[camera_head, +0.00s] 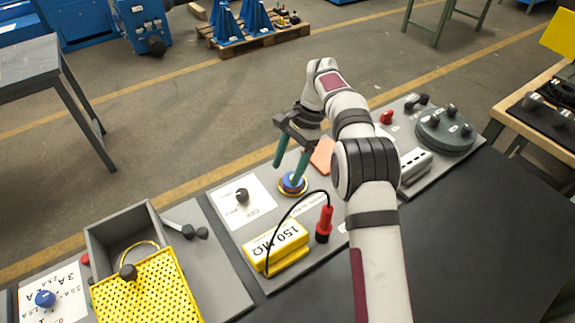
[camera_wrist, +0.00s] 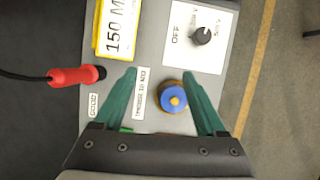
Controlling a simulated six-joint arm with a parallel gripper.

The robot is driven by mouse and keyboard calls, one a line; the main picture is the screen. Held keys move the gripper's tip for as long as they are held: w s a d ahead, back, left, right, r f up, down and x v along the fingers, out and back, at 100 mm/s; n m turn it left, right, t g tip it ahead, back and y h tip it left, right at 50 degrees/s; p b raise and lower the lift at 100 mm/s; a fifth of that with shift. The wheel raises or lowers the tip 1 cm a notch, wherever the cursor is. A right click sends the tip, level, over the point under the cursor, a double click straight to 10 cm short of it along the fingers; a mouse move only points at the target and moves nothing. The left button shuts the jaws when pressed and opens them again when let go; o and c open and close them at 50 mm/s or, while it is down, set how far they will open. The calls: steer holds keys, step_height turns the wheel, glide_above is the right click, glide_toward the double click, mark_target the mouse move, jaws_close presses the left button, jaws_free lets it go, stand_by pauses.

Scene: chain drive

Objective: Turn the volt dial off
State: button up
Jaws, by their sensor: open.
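The volt dial is a small black knob (camera_head: 242,195) on a white plate (camera_head: 258,208), left of my gripper in the head view. The dial (camera_wrist: 201,36) also shows at the upper right of the wrist view, on its plate with OFF printed left of the knob and a volt label on the right. Its exact pointing is too small to tell. My gripper (camera_head: 289,170) has green fingers, spread apart and empty. In the wrist view the gripper (camera_wrist: 159,74) frames a blue button between its fingers, and the dial lies beyond the right fingertip.
The blue button (camera_head: 292,183) sits on an orange-brown base below my fingers. A yellow 150 MΩ block (camera_head: 275,248) and a red plug (camera_head: 325,218) with a black cable stand nearby. A grey bin (camera_head: 105,238) with a yellow perforated panel (camera_head: 150,290) is at left.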

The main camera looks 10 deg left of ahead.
steer(key=shift+a, duration=0.1)
steer(key=s+a+r+m+t+y, duration=0.1)
steer(key=s+a+r+m+t, duration=0.25)
steer(key=m, duration=0.85)
glide_toward(243, 193)
steer(key=shift+t+y, duration=0.3)
steer(key=shift+t, duration=0.05)
steer(key=x, duration=0.9)
steer(key=shift+s+d+f, duration=0.15)
steer(key=shift+s+f, duration=0.05)
steer(key=shift+s, duration=0.05)
jaws_close()
